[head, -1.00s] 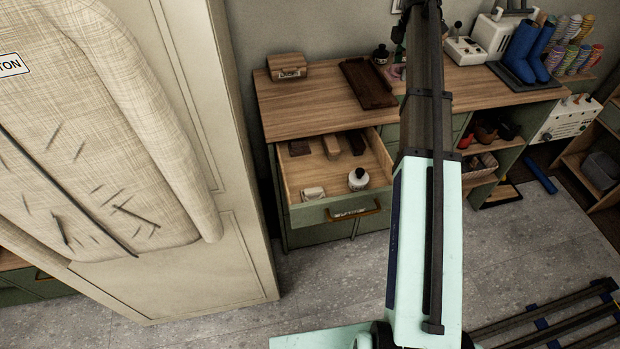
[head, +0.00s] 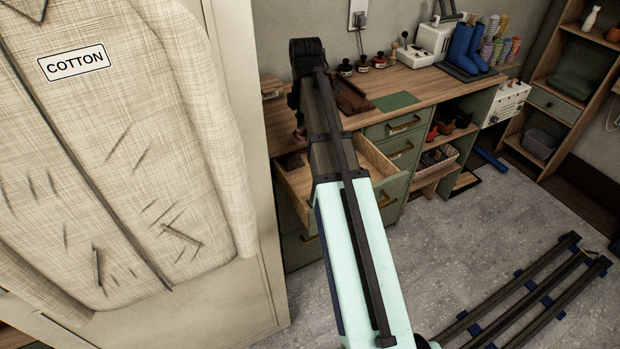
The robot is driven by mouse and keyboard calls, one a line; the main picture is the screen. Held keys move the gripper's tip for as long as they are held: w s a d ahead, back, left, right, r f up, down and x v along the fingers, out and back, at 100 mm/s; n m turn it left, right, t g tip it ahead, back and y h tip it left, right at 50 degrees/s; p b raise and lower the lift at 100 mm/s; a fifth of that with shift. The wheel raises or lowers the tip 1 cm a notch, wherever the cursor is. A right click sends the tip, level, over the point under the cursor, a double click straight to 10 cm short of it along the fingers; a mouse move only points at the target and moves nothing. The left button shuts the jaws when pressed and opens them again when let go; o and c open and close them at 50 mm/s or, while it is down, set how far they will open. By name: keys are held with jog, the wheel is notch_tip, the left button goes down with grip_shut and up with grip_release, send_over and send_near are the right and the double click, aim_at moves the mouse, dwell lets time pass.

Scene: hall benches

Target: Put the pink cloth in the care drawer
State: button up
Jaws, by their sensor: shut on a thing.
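My arm hides most of the drawer's inside. A dark brown block (head: 292,162) shows in it.
A large cream cabinet side with a shirt marked COTTON (head: 74,62) fills the left. A green mat (head: 397,101), a dark brown board (head: 350,97) and small dark bottles (head: 363,62) are on the bench (head: 430,85). Blue boots (head: 475,45) stand farther right.

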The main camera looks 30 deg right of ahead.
aim_at(307, 182)
notch_tip(307, 182, down, 18)
jog(key=shift+d+f+p, duration=0.1)
jog(key=shift+p, duration=0.4)
jog(key=shift+f, duration=0.1)
jog(key=o, duration=0.7)
notch_tip(307, 182, up, 12)
jog(key=shift+r+b, duration=0.15)
jog(key=shift+b, duration=0.2)
